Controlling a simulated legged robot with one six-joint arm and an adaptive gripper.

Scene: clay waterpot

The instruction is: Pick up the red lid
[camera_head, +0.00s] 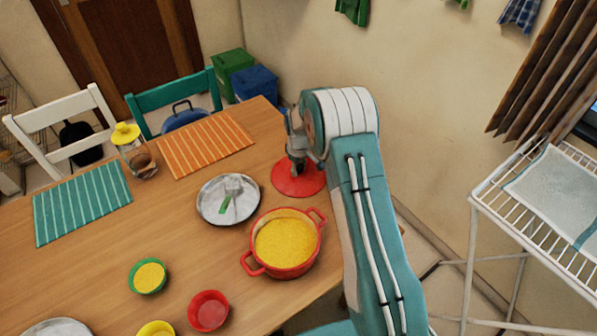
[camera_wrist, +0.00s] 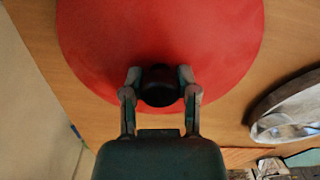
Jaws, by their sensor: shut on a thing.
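The red lid (camera_head: 298,184) is a round disc near the table's right edge, just behind the red pot (camera_head: 286,243) of yellow food. In the wrist view the lid (camera_wrist: 160,40) fills the upper middle, with a dark knob (camera_wrist: 161,84) near its lower part. My gripper (camera_head: 297,163) is at the lid's knob from above. In the wrist view my gripper (camera_wrist: 161,88) has one finger on each side of the knob and is shut on it. I cannot tell whether the lid touches the table.
An orange striped mat (camera_head: 190,147), a teal mat (camera_head: 70,205) and a yellow-lidded jar (camera_head: 140,163) are farther left. Small bowls (camera_head: 209,310) stand in front. A wire rack (camera_head: 490,190) stands right.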

